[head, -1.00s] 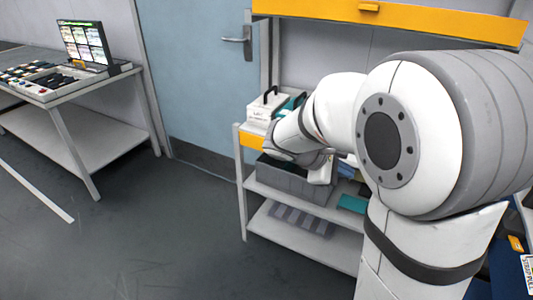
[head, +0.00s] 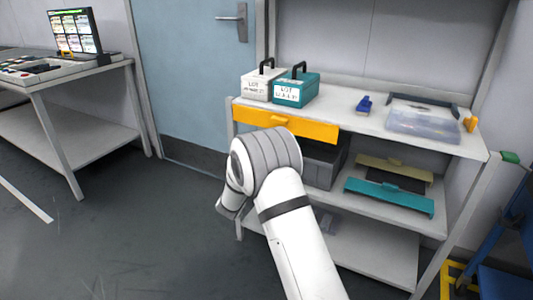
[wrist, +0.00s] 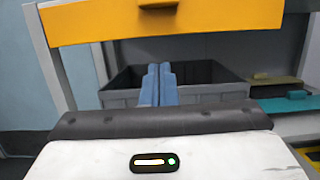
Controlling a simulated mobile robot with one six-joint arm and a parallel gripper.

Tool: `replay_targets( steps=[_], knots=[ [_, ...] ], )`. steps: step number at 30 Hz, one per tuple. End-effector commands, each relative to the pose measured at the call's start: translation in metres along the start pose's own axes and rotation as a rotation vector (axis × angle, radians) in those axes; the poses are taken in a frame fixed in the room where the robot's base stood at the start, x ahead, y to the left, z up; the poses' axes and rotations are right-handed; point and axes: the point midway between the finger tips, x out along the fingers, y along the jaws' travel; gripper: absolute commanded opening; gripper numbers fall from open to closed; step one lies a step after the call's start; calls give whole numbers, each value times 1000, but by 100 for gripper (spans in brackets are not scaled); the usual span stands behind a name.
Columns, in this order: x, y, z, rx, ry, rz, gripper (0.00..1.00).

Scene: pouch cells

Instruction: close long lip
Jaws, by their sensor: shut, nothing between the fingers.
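A long yellow drawer front (head: 285,124) with a small tab sits under the left part of the workbench top and looks nearly flush. It spans the top of the wrist view (wrist: 200,22). I cannot tell for certain which part is the long lip. My gripper (wrist: 159,72) has two blue fingers pressed together, empty, below the yellow front and before the grey bin (wrist: 215,92). In the head view my wrist hides the gripper. On the shelf lie a teal panel (head: 390,198) and a beige panel (head: 395,167), each with a tab.
A white box (head: 262,86) and a teal box (head: 298,88) stand on the bench top (head: 345,115), with a blue item (head: 364,104) and a clear container (head: 423,124) to the right. The floor on the left is clear. A blue chair (head: 505,250) stands at right.

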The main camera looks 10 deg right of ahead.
Motion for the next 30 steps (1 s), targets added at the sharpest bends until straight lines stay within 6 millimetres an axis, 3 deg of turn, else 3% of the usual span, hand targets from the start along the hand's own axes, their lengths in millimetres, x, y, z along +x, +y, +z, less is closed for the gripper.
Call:
replay_targets(
  steps=[12,19,30],
  knots=[
    [87,-3,-2,3,-1,-6,0],
    [94,-2,31,3,-1,-4,0],
    [96,-3,40,1,2,-4,0]
  ],
)
